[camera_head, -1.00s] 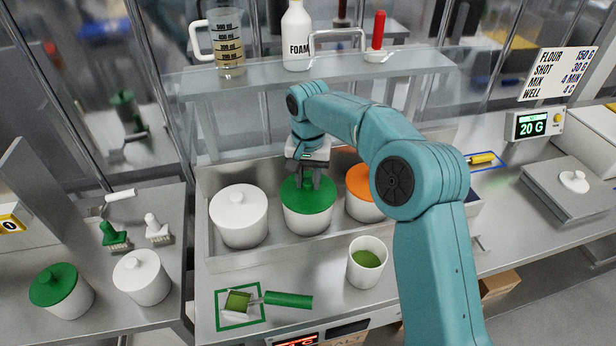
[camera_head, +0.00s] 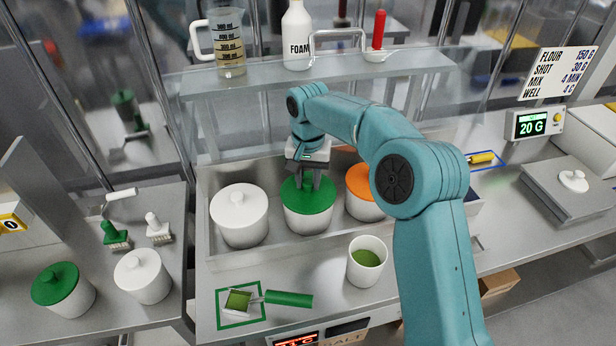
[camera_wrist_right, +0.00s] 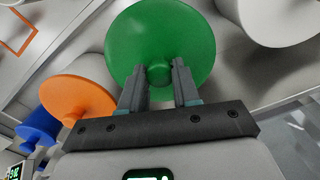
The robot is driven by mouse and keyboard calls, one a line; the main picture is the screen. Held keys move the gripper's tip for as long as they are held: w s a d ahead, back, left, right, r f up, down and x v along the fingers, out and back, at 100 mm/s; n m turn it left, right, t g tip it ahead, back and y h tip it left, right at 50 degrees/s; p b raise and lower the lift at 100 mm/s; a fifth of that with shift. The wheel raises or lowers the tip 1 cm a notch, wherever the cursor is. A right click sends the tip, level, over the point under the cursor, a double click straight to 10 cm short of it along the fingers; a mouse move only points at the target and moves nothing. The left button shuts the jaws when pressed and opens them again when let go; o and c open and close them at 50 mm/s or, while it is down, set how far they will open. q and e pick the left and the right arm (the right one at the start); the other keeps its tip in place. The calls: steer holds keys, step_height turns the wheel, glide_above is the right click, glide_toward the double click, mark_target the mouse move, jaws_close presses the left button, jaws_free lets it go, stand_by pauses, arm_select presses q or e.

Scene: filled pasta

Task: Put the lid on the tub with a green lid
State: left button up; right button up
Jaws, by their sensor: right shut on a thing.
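The green lid (camera_head: 296,197) sits on top of the white tub (camera_head: 309,221) in the middle of the metal tray, looking level and lined up with the rim. My right gripper (camera_head: 310,181) points down from above and is shut on the lid's knob. In the right wrist view the green lid (camera_wrist_right: 158,30) fills the top middle, with its knob between the fingertips of my right gripper (camera_wrist_right: 159,76). The lid hides the tub's rim, so I cannot tell whether it is fully seated. My left gripper is not in view.
A white-lidded tub (camera_head: 239,222) and an orange-lidded tub (camera_head: 360,205) flank it closely. A cup of green filling (camera_head: 366,270) stands in front. A scoop with a green handle (camera_head: 288,298) lies at the front. Another green-lidded tub (camera_head: 58,300) stands far left. A glass shelf (camera_head: 300,78) spans behind.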

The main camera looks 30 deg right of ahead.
steer(key=o, duration=1.6)
step_height(320, 180, up, 5)
steer(key=p, duration=0.4)
steer(key=shift+r+p, duration=0.55)
steer(key=shift+r, duration=0.45)
jaws_close()
